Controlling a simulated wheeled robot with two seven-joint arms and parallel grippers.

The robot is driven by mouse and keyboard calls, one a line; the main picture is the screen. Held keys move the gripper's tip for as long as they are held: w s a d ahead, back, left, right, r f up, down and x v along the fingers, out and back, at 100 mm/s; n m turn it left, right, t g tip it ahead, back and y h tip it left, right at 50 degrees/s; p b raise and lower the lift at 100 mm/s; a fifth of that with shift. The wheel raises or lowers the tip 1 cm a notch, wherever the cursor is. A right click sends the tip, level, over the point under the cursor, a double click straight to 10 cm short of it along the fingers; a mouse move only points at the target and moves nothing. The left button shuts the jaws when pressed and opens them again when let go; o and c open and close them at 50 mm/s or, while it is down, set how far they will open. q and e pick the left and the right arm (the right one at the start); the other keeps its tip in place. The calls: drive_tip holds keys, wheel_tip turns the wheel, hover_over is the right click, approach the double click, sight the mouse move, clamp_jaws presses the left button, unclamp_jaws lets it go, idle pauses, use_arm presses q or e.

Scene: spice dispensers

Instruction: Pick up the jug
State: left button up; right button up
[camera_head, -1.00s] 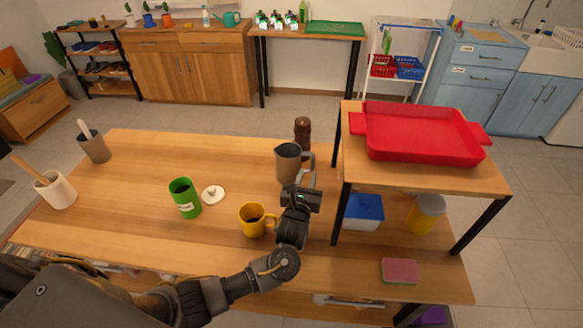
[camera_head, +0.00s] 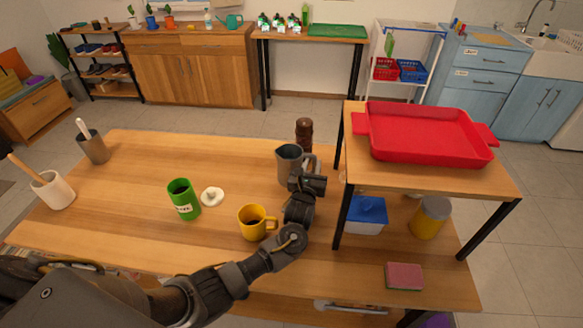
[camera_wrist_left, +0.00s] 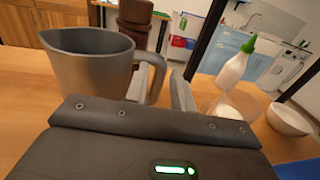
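The grey jug (camera_head: 287,163) stands upright on the wooden table, its handle towards the right. In the left wrist view the jug (camera_wrist_left: 88,75) fills the upper left, with its spout to the left and its handle (camera_wrist_left: 158,67) to the right. My left gripper (camera_head: 311,165) is at the handle. In the left wrist view one finger appears inside the handle loop and the other just right of the handle, with a visible gap. The gripper looks open around the handle. My right gripper is not in view.
A brown grinder (camera_head: 304,132) stands close behind the jug. A yellow mug (camera_head: 251,223) is near my left forearm. The raised shelf (camera_head: 432,182) with a red tray (camera_head: 425,139) bounds the right side.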

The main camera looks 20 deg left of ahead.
sight(314, 161)
use_arm(q)
drive_tip(key=w, duration=0.4)
drive_tip(key=shift+a+f, duration=0.15)
drive_tip(key=shift+f, duration=0.1)
drive_tip(key=shift+c, duration=0.4)
clamp_jaws()
drive_tip(key=shift+r, duration=0.1)
